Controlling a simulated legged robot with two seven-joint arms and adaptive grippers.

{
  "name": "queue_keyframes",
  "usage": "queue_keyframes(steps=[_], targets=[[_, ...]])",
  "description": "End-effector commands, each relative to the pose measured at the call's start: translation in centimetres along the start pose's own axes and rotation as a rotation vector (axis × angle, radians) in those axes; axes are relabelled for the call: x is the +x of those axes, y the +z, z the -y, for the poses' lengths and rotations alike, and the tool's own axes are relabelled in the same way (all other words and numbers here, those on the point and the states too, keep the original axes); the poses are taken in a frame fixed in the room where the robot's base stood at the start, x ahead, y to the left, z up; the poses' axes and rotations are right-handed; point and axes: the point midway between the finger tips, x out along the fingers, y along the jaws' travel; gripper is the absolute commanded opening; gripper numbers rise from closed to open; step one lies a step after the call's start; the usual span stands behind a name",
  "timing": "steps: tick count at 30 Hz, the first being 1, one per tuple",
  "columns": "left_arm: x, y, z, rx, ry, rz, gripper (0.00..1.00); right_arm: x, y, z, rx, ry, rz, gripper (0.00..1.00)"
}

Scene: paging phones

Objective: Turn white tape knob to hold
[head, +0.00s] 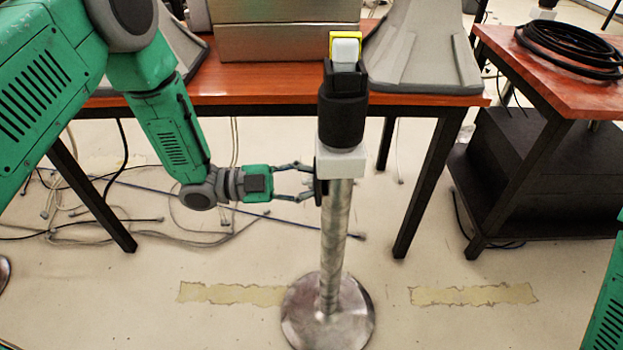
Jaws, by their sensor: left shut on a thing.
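A metal stand (333,245) with a round base stands upright in the middle of the head view. It bears a pale grey block (341,162), a black cylinder (342,118) above it, and a white and yellow piece (345,48) on top. My left gripper (312,183) comes from the left at the height of the block. It is shut on a dark knob-like part (319,187) at the block's left side, partly hidden by the fingers. I cannot tell which piece is the white tape knob, and no hold mark is readable. My right gripper is not in view.
An orange-brown table (280,82) with a metal box (270,32) and grey sloped pieces stands behind the stand. A second table (590,98) at right carries a black cable coil (568,48). Loose cables lie on the floor at left. The floor around the base is clear.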

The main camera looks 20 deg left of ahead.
Motion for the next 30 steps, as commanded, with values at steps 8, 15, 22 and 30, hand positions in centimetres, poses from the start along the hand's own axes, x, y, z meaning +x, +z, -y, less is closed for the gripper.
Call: queue_keyframes(steps=[8,15,22,30], targets=[[-0.37,0.36,-0.17,0.052,0.003,0.012,0.0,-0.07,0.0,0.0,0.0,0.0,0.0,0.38],[-0.38,0.37,-0.19,0.057,0.003,0.013,0.0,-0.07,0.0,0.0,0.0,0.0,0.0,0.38],[-0.39,0.36,-0.21,0.056,0.003,0.012,0.31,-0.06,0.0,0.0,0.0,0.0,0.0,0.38],[-0.33,0.1,-0.12,0.058,0.003,0.008,0.31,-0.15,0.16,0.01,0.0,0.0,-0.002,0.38]])
